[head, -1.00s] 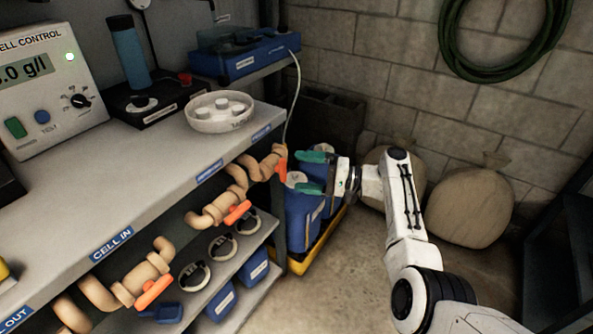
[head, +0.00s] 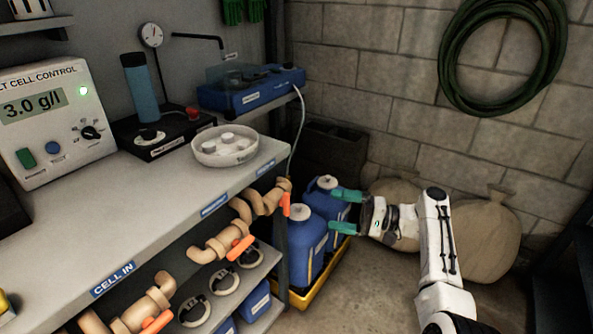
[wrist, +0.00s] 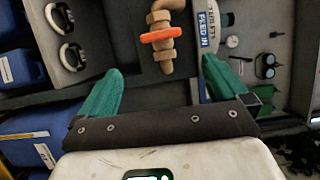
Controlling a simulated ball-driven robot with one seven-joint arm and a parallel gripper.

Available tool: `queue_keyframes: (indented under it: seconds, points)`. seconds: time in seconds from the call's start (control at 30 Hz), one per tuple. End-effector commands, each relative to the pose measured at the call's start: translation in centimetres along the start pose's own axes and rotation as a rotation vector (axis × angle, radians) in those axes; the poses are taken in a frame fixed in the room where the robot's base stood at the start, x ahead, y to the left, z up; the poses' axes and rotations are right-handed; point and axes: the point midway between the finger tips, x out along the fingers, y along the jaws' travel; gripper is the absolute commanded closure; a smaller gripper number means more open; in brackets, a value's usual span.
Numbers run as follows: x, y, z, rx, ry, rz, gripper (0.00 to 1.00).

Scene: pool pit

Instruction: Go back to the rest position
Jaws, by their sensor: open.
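My gripper (head: 344,211) has green fingers and is open and empty. In the head view it is held in the air at the right of the bench, in front of the blue jugs (head: 306,240). In the wrist view my gripper (wrist: 165,95) has its fingers spread wide apart. An orange-handled valve on a tan pipe (wrist: 161,37) shows beyond and between the fingers, apart from them.
The grey bench (head: 150,205) fills the left, with tan pipes and orange valves (head: 240,248) along its front. The jugs stand in a yellow tray (head: 318,283). Sacks (head: 485,235) lean by the block wall. Concrete floor (head: 375,300) is clear in front.

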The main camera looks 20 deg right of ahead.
Motion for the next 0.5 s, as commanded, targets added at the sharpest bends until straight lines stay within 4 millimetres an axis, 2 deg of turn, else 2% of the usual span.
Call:
queue_keyframes:
  seconds: [0.13, 0.2, 0.27, 0.37, 0.4, 0.5]
  points:
    - [0.0, 0.3, 0.1, 0.000, -0.001, 0.006, 0.00]
    - [-0.1, 1.8, 1.0, -0.003, -0.007, 0.049, 0.00]
    - [-0.3, 3.9, 2.3, -0.009, -0.016, 0.115, 0.00]
    - [-1.1, 8.7, 5.6, -0.030, -0.042, 0.276, 0.00]
    - [-1.7, 10.7, 7.2, -0.042, -0.054, 0.350, 0.00]
    - [-3.4, 15.1, 11.4, -0.076, -0.092, 0.535, 0.00]
